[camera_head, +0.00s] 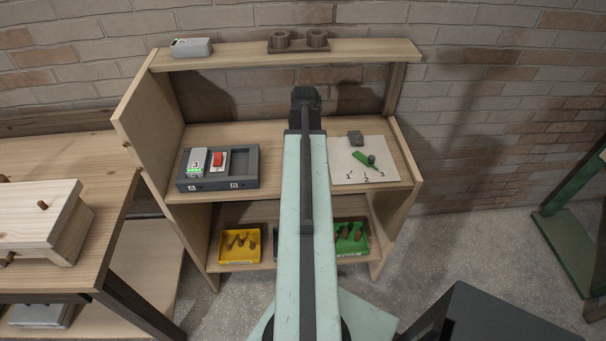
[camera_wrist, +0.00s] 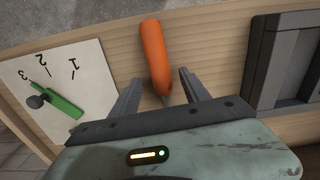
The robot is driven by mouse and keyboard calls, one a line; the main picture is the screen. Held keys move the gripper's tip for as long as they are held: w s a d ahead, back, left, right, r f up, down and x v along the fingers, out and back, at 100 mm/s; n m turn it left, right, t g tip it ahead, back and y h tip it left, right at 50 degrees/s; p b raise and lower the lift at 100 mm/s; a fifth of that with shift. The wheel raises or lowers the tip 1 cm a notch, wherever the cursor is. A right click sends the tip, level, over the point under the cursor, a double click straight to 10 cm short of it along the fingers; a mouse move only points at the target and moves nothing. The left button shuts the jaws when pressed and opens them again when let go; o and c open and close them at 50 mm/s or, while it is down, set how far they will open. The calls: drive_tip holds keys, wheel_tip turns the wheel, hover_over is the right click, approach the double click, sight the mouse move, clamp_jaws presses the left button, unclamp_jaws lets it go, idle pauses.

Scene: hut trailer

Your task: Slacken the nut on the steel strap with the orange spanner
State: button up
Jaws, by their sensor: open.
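An orange-handled tool (camera_wrist: 154,48), which looks like the spanner, lies on the wooden shelf in the wrist view. Its narrow darker end points toward my gripper (camera_wrist: 159,78). The two fingers are open on either side of that narrow end, and I see no grip on it. The far part of the tool is hidden by the gripper body. In the head view my gripper (camera_head: 305,97) is over the middle shelf, and my arm hides the tool. I cannot make out a steel strap or a nut in either view.
A dark tray (camera_head: 218,184) sits left of my arm. Yellow (camera_head: 240,259) and green (camera_head: 352,252) bins are below. Wooden side panels bound the shelf.

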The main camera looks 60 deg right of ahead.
wheel_tip(320, 180, down, 2)
drive_tip(key=shift+f+b, duration=0.25)
drive_tip(key=shift+b, duration=0.3)
drive_tip(key=shift+r, duration=0.2)
clamp_jaws()
